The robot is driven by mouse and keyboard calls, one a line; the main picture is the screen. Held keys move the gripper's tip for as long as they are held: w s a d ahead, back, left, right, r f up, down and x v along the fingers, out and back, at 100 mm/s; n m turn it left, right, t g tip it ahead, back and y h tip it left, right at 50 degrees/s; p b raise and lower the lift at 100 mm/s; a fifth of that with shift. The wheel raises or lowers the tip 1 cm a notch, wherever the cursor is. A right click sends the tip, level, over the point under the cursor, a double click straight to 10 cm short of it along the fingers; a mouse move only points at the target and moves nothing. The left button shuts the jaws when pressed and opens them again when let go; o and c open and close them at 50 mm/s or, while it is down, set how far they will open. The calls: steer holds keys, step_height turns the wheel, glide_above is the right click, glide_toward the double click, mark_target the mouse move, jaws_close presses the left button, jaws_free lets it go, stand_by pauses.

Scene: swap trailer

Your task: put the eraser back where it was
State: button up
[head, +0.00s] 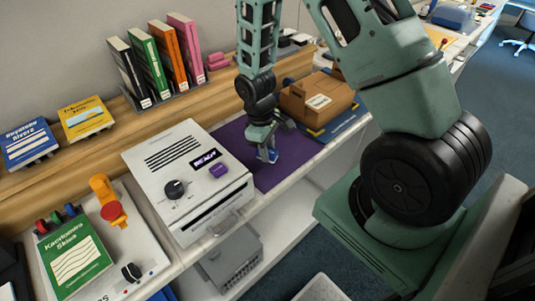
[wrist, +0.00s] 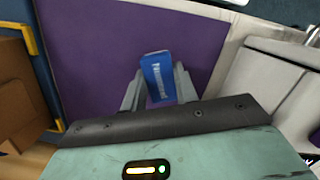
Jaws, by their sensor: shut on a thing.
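A small blue block with white lettering, which looks like the eraser (wrist: 158,70), is between the two fingers of my gripper (wrist: 158,88) in the wrist view. My gripper is shut on it. In the head view my gripper (head: 265,148) points down over the purple mat (head: 290,160), and the blue eraser (head: 270,156) shows at its fingertips. The purple mat (wrist: 95,45) lies beneath it in the wrist view. I cannot tell whether the eraser touches the mat or hangs just above it.
A white device (head: 185,150) with a dial stands left of the mat. A brown cardboard box (head: 300,105) stands to the right. A wooden ledge (head: 110,140) runs behind, with a rack of upright books (head: 160,65). The mat around my gripper is mostly clear.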

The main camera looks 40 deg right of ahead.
steer(key=shift+f, duration=1.2)
steer(key=shift+f, duration=0.2)
steer(key=o, duration=0.9)
steer(key=shift+o, duration=0.2)
